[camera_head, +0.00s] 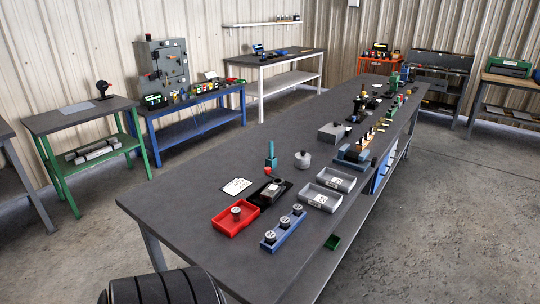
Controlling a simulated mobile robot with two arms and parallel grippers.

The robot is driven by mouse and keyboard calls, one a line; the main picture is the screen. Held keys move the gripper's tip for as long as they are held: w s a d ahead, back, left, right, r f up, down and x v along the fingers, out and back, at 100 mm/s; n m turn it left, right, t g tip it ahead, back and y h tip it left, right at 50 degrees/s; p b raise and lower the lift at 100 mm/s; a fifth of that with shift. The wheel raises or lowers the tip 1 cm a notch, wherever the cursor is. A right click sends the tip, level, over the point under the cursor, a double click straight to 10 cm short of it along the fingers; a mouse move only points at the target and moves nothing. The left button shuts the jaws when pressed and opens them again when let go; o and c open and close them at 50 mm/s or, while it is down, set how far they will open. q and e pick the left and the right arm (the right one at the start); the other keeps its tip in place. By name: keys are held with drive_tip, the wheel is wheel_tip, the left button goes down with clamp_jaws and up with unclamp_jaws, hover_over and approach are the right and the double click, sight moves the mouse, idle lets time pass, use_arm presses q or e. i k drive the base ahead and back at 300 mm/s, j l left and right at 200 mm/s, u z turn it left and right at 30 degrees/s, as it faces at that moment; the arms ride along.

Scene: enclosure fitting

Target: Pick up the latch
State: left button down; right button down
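No part in view can be told for certain as the latch; the parts on the long dark table (190,190) are small. A red tray (226,228) near the table's front edge holds one round metal-topped part (236,212). To its right, a blue block (268,244) carries three similar round parts in a row. Two grey trays (327,206) with pale labels lie behind that block, and small contents are hard to make out. Neither of my grippers is in view.
A teal upright tool (271,156), dark fixture (272,188), white sheet (236,186), grey rounded part (302,159) and grey box (331,132) stand on the table. Many small parts crowd its far end. Its left side is clear. Green (80,118) and blue (190,103) benches stand left.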

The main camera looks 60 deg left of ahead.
sight(269, 195)
drive_tip(key=u, duration=1.8)
